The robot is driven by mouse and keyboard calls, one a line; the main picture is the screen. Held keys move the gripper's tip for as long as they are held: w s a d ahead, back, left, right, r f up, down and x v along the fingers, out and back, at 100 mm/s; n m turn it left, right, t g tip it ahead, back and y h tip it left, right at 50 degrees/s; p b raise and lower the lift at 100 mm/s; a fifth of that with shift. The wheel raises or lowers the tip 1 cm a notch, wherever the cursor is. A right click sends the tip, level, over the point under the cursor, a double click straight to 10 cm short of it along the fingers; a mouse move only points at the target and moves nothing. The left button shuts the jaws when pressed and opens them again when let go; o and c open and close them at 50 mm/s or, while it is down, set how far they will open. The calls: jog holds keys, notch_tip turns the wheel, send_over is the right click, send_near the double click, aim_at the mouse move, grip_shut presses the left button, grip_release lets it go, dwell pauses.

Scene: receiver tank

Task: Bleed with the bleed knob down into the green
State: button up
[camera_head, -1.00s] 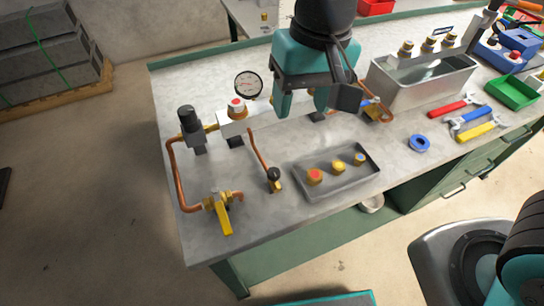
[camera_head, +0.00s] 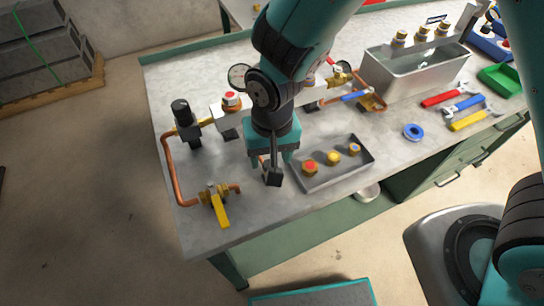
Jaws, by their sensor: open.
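My gripper (camera_head: 273,162) is open and points down at the front of the bench, left of the grey tray. The bleed knob, a small black knob on a brass fitting at the end of a thin copper line, is hidden behind my gripper, so I cannot tell whether the fingers are around it or touch it. The round white pressure gauge (camera_head: 238,77) stands at the back of the white tank (camera_head: 228,119), partly covered by my arm. Its needle and green band are too small to read.
A grey tray (camera_head: 322,183) with red, yellow and blue-topped brass fittings lies close right of my gripper. A yellow-handled valve (camera_head: 220,208) on copper pipe is front left. A black-capped regulator (camera_head: 182,114) stands behind it. Wrenches (camera_head: 462,105) and a metal bin (camera_head: 400,78) are right.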

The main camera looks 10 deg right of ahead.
jog(key=shift+f, duration=1.1)
jog(key=c, duration=0.9)
jog(key=shift+c, duration=0.2)
jog(key=n, duration=0.3)
jog(key=shift+n, duration=2.3)
